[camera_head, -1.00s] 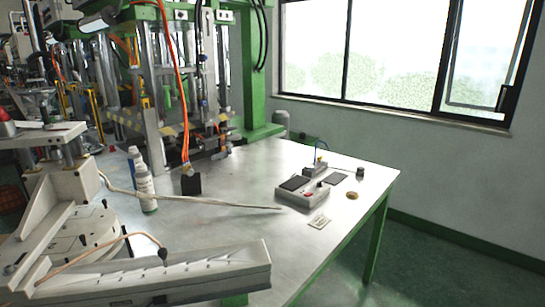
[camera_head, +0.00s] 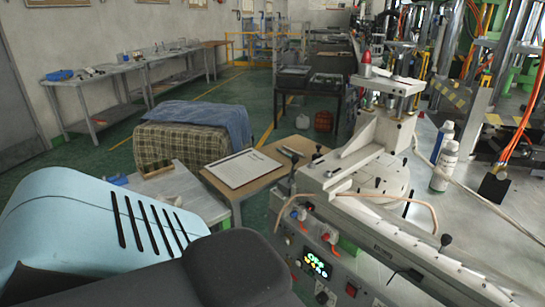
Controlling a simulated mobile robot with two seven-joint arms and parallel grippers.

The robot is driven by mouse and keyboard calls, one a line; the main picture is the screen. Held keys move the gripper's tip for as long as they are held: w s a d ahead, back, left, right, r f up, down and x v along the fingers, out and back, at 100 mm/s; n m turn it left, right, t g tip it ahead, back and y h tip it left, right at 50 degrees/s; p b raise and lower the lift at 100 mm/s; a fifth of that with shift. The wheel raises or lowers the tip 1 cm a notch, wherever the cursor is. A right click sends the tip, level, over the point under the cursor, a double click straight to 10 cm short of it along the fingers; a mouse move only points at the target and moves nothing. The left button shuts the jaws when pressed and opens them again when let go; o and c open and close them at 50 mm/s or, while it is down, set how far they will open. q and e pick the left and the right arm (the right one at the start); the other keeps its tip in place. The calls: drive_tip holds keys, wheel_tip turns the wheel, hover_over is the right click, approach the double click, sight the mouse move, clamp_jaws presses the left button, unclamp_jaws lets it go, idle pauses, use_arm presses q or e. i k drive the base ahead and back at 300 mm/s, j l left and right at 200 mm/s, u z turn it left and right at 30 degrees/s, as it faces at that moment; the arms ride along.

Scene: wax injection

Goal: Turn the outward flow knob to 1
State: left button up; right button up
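The wax injection machine (camera_head: 352,178) stands right of centre, with a white body and a long arm-like bed running to the lower right. Its grey front panel carries a lit green digital display (camera_head: 318,263), a red button (camera_head: 351,289) and a dark knob (camera_head: 323,297) near the bottom edge. Small red-and-blue fittings (camera_head: 300,213) sit at the panel's upper left, with another red fitting (camera_head: 328,237) beside them. Labels are too small to read, so I cannot tell which control is the outward flow knob or its setting. Neither gripper is in view.
A small wooden table (camera_head: 265,176) with a white sheet stands left of the machine, beside a plaid-covered block (camera_head: 180,140). Green floor (camera_head: 100,165) is open at left.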

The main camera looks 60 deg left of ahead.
sight(325, 236)
drive_tip(key=u, duration=1.65)
